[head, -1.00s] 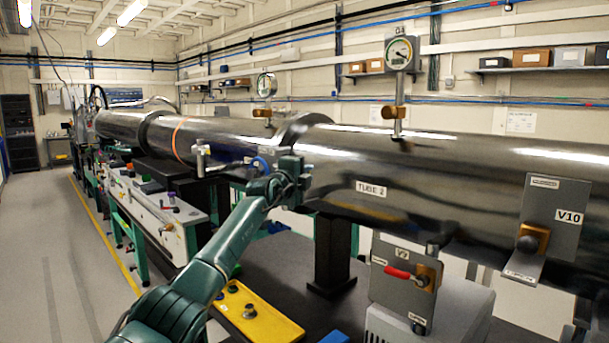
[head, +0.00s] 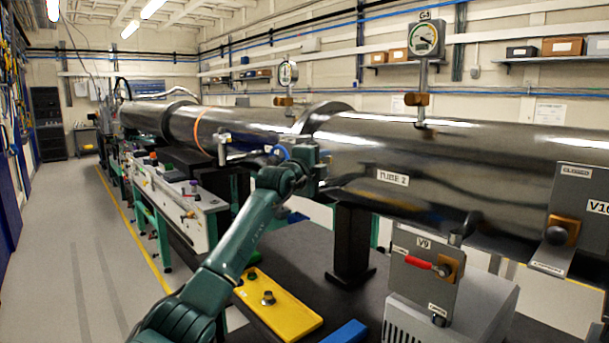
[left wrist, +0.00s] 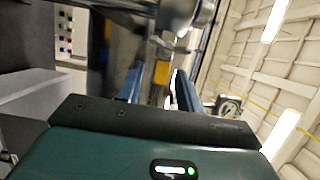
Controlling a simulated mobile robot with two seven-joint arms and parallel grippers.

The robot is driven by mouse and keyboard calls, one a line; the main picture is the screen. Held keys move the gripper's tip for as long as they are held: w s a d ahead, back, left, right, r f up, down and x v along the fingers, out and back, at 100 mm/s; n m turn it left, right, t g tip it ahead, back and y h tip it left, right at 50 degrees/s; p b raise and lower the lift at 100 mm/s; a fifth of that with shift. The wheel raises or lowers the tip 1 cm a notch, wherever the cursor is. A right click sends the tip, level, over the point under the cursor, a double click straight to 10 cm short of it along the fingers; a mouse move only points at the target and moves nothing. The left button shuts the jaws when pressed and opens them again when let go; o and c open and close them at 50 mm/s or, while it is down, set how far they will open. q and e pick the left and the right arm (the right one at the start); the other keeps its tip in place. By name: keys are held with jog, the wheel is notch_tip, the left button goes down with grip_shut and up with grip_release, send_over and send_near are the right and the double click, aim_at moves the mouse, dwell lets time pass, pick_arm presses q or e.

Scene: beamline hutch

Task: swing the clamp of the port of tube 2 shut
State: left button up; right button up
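Tube 2 (head: 450,180) is the long shiny metal tube with a "TUBE 2" label, running across the head view. My left gripper (head: 305,160) is at the near side of the tube line, just left of that label, by a flange. A blue curved part (head: 281,152) shows beside it; I cannot tell whether it belongs to the port. The gripper hides much of this area, and I cannot make out the clamp. In the left wrist view my left gripper (left wrist: 160,88) has two blue fingers apart, with blurred metal and a yellow-orange patch (left wrist: 162,72) beyond. My right gripper is not in view.
Below the tube are a yellow tray (head: 285,312), a blue block (head: 347,333) and a V9 valve panel (head: 424,272) with a red handle. A V10 panel (head: 578,215) hangs at the right. Gauge G4 (head: 425,40) rises above the tube. The aisle at left is clear.

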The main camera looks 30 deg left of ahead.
pick_arm(q)
jog(key=s+b, duration=0.2)
jog(key=s, duration=0.7)
jog(key=shift+s+a, duration=0.15)
jog(key=shift+a, duration=0.15)
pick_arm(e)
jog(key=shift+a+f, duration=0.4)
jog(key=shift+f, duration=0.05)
